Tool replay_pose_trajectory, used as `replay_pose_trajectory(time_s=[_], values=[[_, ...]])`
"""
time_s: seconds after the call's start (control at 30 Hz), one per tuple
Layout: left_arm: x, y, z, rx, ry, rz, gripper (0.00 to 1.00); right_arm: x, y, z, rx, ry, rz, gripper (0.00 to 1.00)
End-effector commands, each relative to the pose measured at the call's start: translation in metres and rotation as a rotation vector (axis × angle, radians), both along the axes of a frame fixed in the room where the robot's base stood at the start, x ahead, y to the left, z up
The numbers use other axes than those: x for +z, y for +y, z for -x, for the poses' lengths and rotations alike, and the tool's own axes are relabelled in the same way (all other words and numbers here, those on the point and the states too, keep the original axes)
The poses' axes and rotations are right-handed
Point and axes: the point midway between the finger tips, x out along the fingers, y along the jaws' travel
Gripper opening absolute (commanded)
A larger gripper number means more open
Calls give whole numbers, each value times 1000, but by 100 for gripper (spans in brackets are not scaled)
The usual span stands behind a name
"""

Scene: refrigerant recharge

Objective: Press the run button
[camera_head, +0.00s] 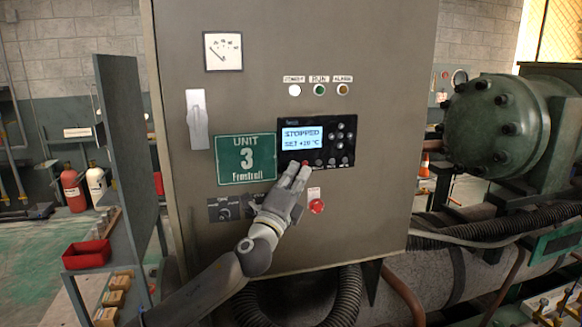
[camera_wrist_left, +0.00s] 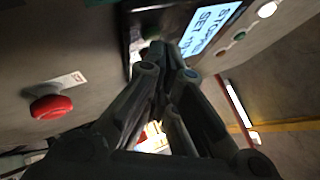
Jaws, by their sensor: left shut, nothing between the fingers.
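The dark controller (camera_head: 289,128) is on the grey cabinet front. Its lit display (camera_head: 302,138) reads STOPPED and SET +2?°C, the last digit unclear. In the left wrist view, the closed fingers (camera_wrist_left: 168,62) point at the controller beside the display (camera_wrist_left: 208,28); contact is unclear.
A red mushroom button (camera_head: 316,207) sits just right of my left gripper. White, green RUN (camera_head: 320,90) and amber lamps are above the controller. A green UNIT 3 plate (camera_head: 246,159), a lever switch (camera_head: 197,119) and knobs (camera_head: 224,212) are leftward. A large green machine (camera_head: 500,125) stands right.

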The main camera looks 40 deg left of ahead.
Motion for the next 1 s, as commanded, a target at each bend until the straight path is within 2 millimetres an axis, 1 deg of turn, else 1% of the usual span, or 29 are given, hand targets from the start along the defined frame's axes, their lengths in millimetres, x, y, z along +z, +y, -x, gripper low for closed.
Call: replay_pose_trajectory(time_s=[1.0], values=[[0,6,-5,0,1,1,0,-2,0,0,0,0,0,40]])
